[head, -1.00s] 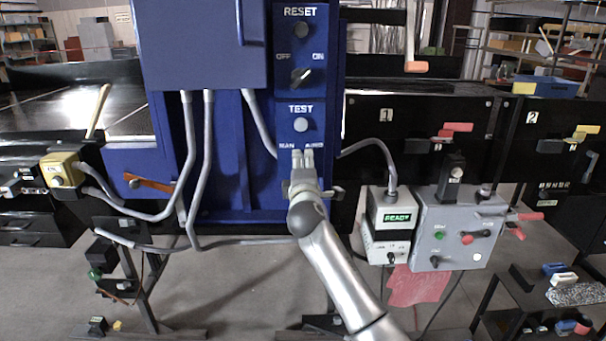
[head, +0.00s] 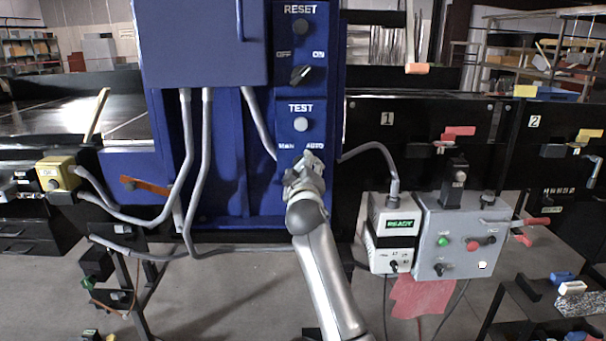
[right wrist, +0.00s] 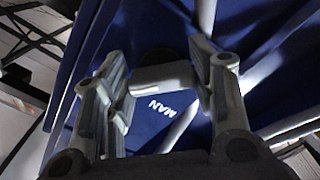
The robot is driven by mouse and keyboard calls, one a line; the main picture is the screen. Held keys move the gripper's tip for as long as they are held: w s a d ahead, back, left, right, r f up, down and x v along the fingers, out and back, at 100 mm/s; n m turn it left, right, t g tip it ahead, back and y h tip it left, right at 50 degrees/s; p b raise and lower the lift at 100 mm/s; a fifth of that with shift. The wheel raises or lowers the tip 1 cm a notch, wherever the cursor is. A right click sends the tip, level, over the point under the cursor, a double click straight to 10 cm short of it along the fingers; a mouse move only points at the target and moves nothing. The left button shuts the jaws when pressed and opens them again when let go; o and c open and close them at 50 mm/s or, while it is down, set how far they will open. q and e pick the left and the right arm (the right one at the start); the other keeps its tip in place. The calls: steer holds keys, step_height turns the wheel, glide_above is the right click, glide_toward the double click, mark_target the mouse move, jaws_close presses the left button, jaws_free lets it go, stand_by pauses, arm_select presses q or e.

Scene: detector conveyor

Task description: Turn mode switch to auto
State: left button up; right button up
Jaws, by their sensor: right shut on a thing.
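The blue control panel (head: 262,185) has a mode switch below its TEST button (head: 301,125), under the labels MAN (head: 286,146) and AUTO (head: 314,146). My right gripper (head: 308,160) is at the switch and covers it in the head view. Its fingers are tilted there, leaning to the right, toward AUTO. In the right wrist view the two fingers stand on either side of a grey bar, which looks like the mode switch (right wrist: 163,78). The MAN label (right wrist: 160,105) shows tilted between them. The switch's exact angle is hard to tell. My left gripper is out of view.
An OFF/ON knob (head: 301,75) and RESET button (head: 301,27) sit higher on the panel. Grey conduits (head: 188,130) run down its left. A white box reading READY (head: 391,240) and a grey control box (head: 458,240) stand to the right.

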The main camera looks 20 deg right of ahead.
steer(key=shift+f+m, duration=0.15)
steer(key=shift+m, duration=0.25)
steer(key=o, duration=1)
steer(key=shift+s, duration=0.15)
steer(key=v, duration=1.1)
steer(key=shift+s+a, duration=0.15)
steer(key=shift+s, duration=0.2)
